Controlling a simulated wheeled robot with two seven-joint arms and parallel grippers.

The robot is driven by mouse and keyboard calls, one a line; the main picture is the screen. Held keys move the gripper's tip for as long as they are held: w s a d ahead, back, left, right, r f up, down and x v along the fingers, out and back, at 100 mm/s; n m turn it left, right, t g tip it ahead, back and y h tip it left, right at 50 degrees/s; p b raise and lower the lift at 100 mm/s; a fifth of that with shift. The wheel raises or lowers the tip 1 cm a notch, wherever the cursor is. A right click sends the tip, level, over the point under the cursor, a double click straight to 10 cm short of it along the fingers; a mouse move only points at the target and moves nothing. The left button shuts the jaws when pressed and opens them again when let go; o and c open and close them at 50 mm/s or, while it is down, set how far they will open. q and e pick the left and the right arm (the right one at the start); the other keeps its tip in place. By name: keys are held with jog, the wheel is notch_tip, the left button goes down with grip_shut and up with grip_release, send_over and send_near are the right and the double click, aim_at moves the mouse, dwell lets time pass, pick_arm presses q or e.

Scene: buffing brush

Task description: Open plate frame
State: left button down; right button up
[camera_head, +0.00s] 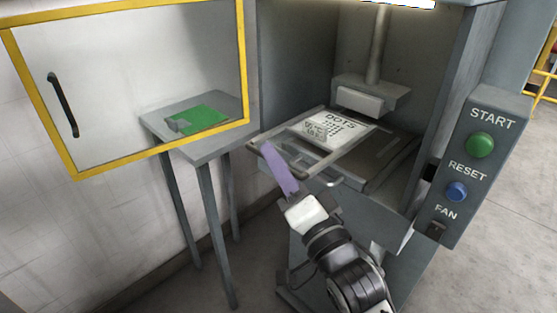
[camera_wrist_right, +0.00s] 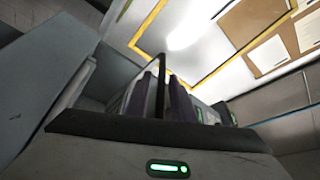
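The plate frame (camera_head: 348,163) is a flat metal frame that sticks out of the front of the machine. A white plate (camera_head: 346,127) with dark "DOTS" lettering lies on it, with a small block on top. A dark curved handle (camera_head: 264,150) shows at the frame's left end. My right gripper (camera_head: 277,168), with purple fingers, is at this handle and partly covers it. In the right wrist view its fingers (camera_wrist_right: 160,95) stand apart, with a dark bar (camera_wrist_right: 159,75) showing between them. Contact with the bar is not clear. My left gripper is not in view.
The machine's yellow-edged clear door (camera_head: 155,75) stands open at the left. A small grey table (camera_head: 205,150) with a green pad (camera_head: 200,120) stands below it. A press head (camera_head: 370,95) hangs above the plate. A button panel (camera_head: 470,170) is on the right.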

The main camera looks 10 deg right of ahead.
jog(key=shift+o, duration=0.3)
jog(key=b+v, duration=0.1)
jog(key=v, duration=0.9)
jog(key=shift+s, duration=0.1)
